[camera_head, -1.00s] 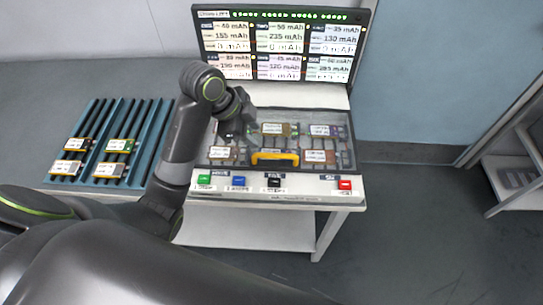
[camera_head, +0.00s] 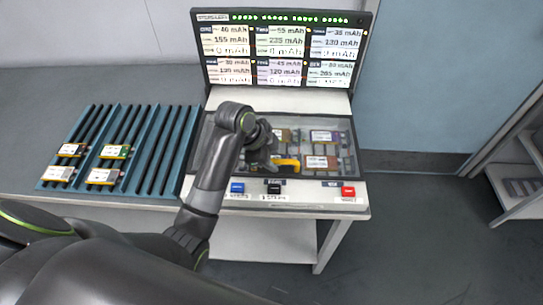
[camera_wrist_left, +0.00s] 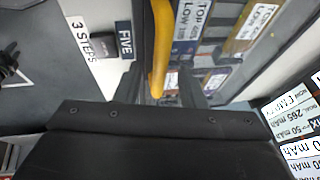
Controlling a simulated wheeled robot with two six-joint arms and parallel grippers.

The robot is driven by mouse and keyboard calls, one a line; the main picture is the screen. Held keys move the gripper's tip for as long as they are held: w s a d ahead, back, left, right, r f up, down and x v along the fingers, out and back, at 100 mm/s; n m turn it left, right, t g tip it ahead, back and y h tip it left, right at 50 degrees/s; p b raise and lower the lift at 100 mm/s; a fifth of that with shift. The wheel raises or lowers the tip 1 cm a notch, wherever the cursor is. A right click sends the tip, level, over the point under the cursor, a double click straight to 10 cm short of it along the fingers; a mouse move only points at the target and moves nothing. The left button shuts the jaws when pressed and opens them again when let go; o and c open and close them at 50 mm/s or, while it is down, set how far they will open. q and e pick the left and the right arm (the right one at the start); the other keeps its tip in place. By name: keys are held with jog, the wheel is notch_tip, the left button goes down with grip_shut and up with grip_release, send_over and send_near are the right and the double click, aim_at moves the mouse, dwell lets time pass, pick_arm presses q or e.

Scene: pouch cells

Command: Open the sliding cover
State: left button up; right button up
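The sliding cover (camera_head: 338,125) is a clear, dark-framed panel over the tester's bays, with pouch cells visible beneath it. Its yellow handle (camera_head: 288,163) is near the front edge, partly hidden by my left gripper (camera_head: 265,158). In the left wrist view the handle (camera_wrist_left: 160,45) runs down between the fingers of my left gripper (camera_wrist_left: 163,88). The fingers look apart, with a gap beside the handle, so they are around it rather than clamped on it. My right gripper is not in view.
A screen (camera_head: 282,48) with capacity readings stands behind the cover. Blue (camera_head: 237,187), black (camera_head: 274,187) and red (camera_head: 348,191) buttons line the front edge. A slotted blue rack (camera_head: 165,150) with several cells is at left. A shelf (camera_head: 520,185) stands at right.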

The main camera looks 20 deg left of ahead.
pick_arm(q)
jog(key=shift+c, duration=0.5)
grip_shut()
jog(key=shift+w, duration=0.1)
